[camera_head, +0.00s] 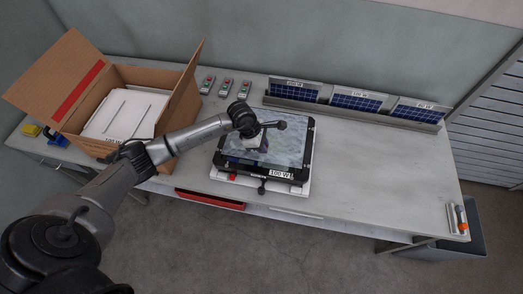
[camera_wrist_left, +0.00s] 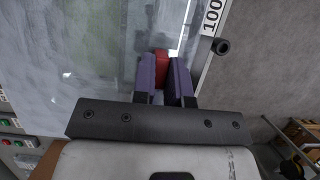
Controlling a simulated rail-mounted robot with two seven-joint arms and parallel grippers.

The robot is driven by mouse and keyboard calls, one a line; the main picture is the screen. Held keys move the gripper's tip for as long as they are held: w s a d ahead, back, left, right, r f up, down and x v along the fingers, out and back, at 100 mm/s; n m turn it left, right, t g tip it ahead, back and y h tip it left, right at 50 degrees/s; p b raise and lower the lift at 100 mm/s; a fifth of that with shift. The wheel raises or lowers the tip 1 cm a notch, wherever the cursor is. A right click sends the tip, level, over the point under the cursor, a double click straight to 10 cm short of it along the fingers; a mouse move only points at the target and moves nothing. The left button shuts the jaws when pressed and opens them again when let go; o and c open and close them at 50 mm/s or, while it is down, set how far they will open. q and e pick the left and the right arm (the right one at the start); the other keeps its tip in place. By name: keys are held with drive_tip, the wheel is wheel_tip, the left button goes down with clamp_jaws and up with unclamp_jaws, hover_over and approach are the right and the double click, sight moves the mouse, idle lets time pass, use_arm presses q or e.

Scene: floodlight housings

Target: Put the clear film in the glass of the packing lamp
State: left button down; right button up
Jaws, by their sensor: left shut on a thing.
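The packing lamp (camera_head: 303,160) lies flat on the table, a black-framed housing with a "100 W" label on its front edge. A cloudy, see-through sheet, which looks like the clear film (camera_head: 285,140), spreads over its glass; where film ends and glass begins is hard to tell. My left gripper (camera_head: 258,143) is above the lamp. In the left wrist view its purple-padded fingers (camera_wrist_left: 166,75) are shut on a small red tab (camera_wrist_left: 161,68), seemingly the film's; the sheet (camera_wrist_left: 75,60) fills the left there. My right gripper is not in view.
An open cardboard box (camera_head: 170,115) with white panels stands at left. Several small boxes with red and green buttons (camera_head: 226,88) line the back. A rack with blue solar panels (camera_head: 355,102) stands at back right. A grey bin (camera_head: 465,235) is beyond the right end.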

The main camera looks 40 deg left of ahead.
use_arm(q)
drive_tip(key=shift+s+f, duration=0.1)
drive_tip(key=shift+f, duration=1.95)
drive_tip(key=shift+a, duration=0.1)
drive_tip(key=shift+f, duration=0.1)
drive_tip(key=c, duration=1.1)
unclamp_jaws()
drive_tip(key=shift+c, duration=0.2)
